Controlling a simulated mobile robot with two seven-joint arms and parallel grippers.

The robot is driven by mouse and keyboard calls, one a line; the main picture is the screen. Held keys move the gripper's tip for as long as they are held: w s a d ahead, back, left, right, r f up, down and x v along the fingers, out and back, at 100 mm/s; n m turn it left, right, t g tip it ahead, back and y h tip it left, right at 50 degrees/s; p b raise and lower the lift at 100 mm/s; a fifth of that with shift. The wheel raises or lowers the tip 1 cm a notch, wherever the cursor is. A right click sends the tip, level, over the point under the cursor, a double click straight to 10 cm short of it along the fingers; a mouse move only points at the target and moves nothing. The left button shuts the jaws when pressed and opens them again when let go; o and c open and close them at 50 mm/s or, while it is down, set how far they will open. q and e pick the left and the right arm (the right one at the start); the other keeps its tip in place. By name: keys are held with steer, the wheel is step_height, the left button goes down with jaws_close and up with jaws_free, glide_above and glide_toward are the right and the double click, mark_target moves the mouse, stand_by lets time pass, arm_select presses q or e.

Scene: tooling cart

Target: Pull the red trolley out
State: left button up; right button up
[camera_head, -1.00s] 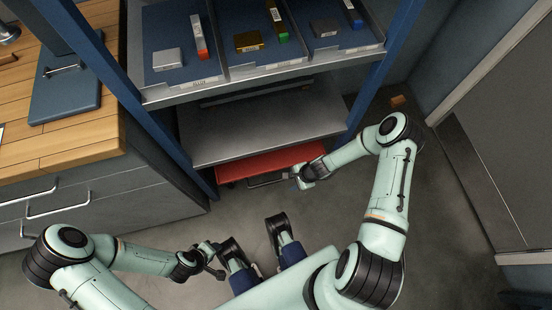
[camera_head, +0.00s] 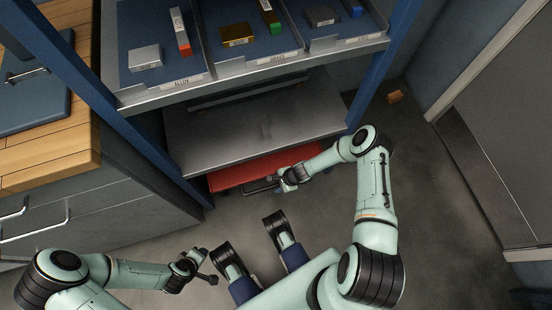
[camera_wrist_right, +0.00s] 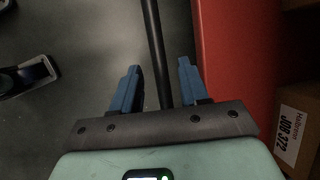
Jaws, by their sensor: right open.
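The red trolley (camera_head: 232,178) is low down under the grey shelf, with its red front edge showing; the rest is hidden by the shelf. Its red side also fills the upper right of the right wrist view (camera_wrist_right: 238,60). A dark bar handle (camera_head: 258,187) runs along its front. My right gripper (camera_head: 279,181) is at the handle's right part. In the right wrist view the open blue fingers (camera_wrist_right: 160,80) stand on either side of the dark bar (camera_wrist_right: 155,40), with gaps visible. My left gripper (camera_head: 207,267) hangs low, away from the trolley; its jaw state is unclear.
The steel shelf (camera_head: 240,125) and rack posts (camera_head: 165,155) stand close above and beside the trolley. Drawers with handles (camera_head: 55,232) are at left. A cardboard-coloured box with a white label (camera_wrist_right: 296,138) is beside the trolley. The floor in front (camera_head: 325,205) is partly open.

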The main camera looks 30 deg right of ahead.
steer(key=shift+w+a+f, duration=0.15)
steer(key=shift+a+f, duration=0.05)
steer(key=shift+f, duration=0.25)
arm_select(q)
steer(key=shift+s+f+g, duration=0.3)
steer(key=shift+s+f, duration=0.05)
steer(key=shift+s, duration=0.1)
arm_select(e)
jaws_close()
